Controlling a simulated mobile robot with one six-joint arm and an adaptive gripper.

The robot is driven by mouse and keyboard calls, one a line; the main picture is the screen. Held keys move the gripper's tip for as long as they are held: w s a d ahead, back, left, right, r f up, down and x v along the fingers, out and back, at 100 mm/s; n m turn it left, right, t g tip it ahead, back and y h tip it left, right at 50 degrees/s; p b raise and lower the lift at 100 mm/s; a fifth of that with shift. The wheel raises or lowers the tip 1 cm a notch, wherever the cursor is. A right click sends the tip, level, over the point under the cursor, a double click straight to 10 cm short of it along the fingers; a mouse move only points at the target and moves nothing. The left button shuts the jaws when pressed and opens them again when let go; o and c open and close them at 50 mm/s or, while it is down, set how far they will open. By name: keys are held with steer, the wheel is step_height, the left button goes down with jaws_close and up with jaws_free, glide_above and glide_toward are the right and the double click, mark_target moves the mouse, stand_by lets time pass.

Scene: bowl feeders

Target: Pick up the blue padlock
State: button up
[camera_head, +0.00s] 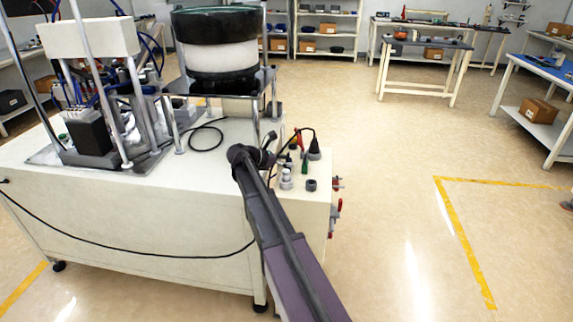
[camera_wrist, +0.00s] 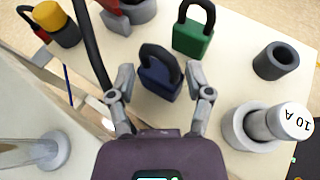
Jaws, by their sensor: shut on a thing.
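In the wrist view, the blue padlock (camera_wrist: 160,84) is dark blue with a dark shackle standing up from its body. In the head view, my arm reaches to the right end of the machine top, and my gripper (camera_head: 266,155) is small and dark there. The blue padlock cannot be made out clearly in that view.
A green padlock (camera_wrist: 193,38) stands just beyond the blue one. A grey hollow cylinder (camera_wrist: 276,61) and a round fuse marked 10 A (camera_wrist: 283,123) are to the right. A yellow-topped plug (camera_wrist: 52,20) and black cable lie left. The bowl feeder (camera_head: 218,50) rises behind.

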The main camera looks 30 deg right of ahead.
steer(key=shift+r, duration=0.1)
step_height(320, 180, up, 10)
steer(key=p, duration=1)
stand_by(0.9)
step_height(320, 180, up, 8)
steer(key=p, duration=0.8)
steer(key=shift+r+p, duration=0.2)
steer(key=shift+p, duration=0.1)
steer(key=shift+s, duration=0.15)
